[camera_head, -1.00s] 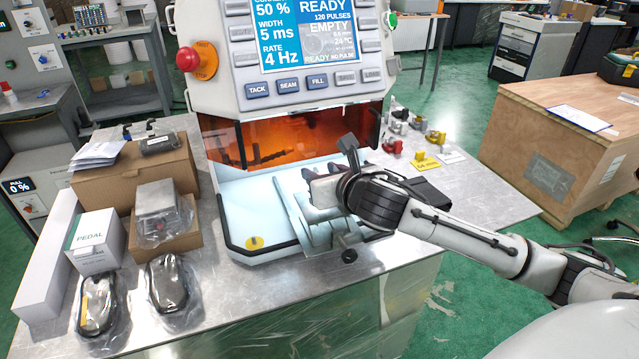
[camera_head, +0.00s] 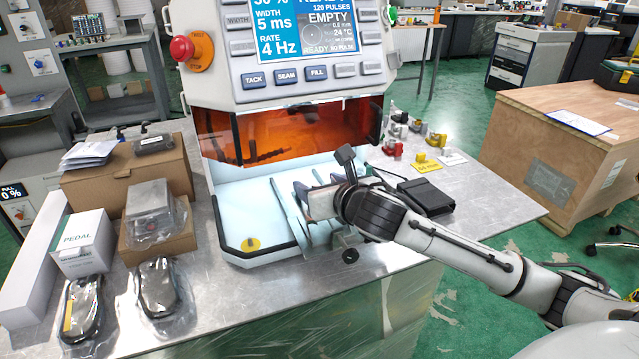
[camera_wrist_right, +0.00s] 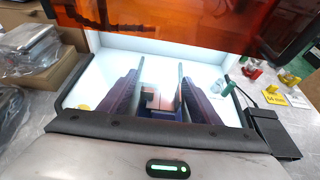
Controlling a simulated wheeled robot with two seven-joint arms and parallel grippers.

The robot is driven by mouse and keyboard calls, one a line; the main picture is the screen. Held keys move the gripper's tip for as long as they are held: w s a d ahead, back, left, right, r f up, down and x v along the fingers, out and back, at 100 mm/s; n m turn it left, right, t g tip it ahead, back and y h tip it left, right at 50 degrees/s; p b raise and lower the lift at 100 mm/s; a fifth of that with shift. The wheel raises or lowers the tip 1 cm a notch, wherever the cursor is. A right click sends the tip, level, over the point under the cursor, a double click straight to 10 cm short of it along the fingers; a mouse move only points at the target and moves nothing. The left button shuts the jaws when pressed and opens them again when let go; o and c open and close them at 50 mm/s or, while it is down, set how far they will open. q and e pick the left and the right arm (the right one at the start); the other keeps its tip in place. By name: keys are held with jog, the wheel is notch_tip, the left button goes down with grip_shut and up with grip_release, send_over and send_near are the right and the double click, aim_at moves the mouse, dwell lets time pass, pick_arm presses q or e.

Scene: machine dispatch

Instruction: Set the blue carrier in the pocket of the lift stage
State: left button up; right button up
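My right gripper (camera_head: 306,212) reaches into the lit chamber (camera_head: 235,205) of the machine, below its orange window. In the right wrist view, two long dark purple-blue pieces (camera_wrist_right: 117,98) stand apart with thin grey plates along them. Between them is a small grey-brown block (camera_wrist_right: 160,94) over a dark blue part. I cannot tell whether this dark blue part is the blue carrier or part of the lift stage. The stage pocket is not clearly visible. Whether my right fingers are shut on something is unclear. My left gripper is out of view.
The orange window (camera_head: 290,132) hangs low above my right wrist. A black pedal-like box (camera_head: 426,196) lies right of the chamber, near small red and yellow parts. Cartons and bagged items (camera_head: 160,285) fill the left of the table. The front-left table top is partly clear.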

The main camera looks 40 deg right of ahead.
jog(key=shift+s+r, duration=0.1)
jog(key=shift+r, duration=0.1)
jog(key=v, duration=1.1)
jog(key=shift+s, duration=0.35)
jog(key=shift+a+r, duration=0.1)
jog(key=shift+r, duration=0.05)
